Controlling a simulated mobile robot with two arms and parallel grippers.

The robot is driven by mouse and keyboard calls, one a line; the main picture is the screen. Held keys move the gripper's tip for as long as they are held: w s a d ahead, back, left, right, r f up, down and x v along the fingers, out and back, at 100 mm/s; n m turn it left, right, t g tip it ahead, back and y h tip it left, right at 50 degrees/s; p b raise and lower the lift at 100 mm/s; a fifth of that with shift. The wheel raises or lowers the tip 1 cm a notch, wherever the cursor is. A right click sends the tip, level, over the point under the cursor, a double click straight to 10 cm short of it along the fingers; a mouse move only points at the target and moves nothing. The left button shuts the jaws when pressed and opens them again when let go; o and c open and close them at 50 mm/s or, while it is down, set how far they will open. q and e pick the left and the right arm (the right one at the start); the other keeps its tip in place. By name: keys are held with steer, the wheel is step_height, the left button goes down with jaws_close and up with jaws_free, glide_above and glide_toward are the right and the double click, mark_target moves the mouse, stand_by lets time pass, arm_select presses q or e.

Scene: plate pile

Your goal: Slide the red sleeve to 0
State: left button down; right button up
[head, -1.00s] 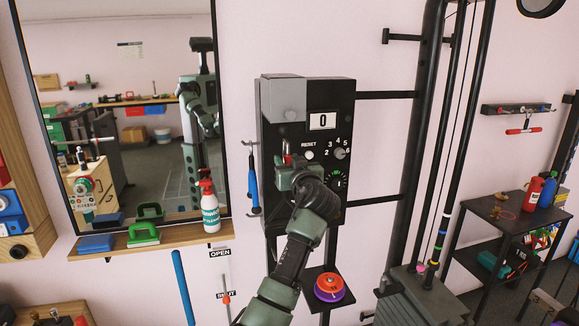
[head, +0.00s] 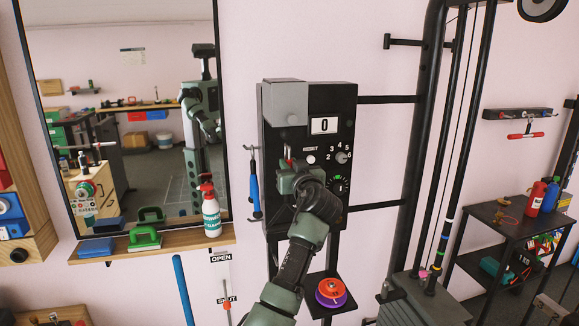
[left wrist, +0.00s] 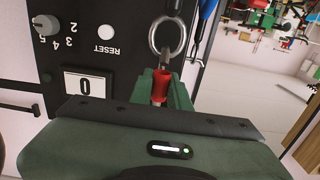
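A red sleeve-like piece (left wrist: 161,86) with a metal ring (left wrist: 167,38) at its end is between my left gripper's fingers (left wrist: 165,95) in the left wrist view. The fingers are close together on both sides of it, with no clear gap. In the head view my left gripper (head: 290,178) is at the left part of the black panel (head: 272,215); a little red shows above it. My right gripper is not in view.
A RESET button (head: 310,160) and a numbered knob (head: 341,158) are right of my gripper. A blue-handled tool (head: 254,190) hangs left of the panel. A shelf (head: 165,243) holds a spray bottle (head: 211,212). Cables and a black frame (head: 420,150) stand right.

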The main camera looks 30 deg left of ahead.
arm_select(q)
steer(key=shift+r, duration=0.25)
stand_by(0.3)
steer(key=shift+r+p, duration=0.45)
steer(key=shift+r, duration=0.55)
steer(key=c, duration=1.3)
jaws_free()
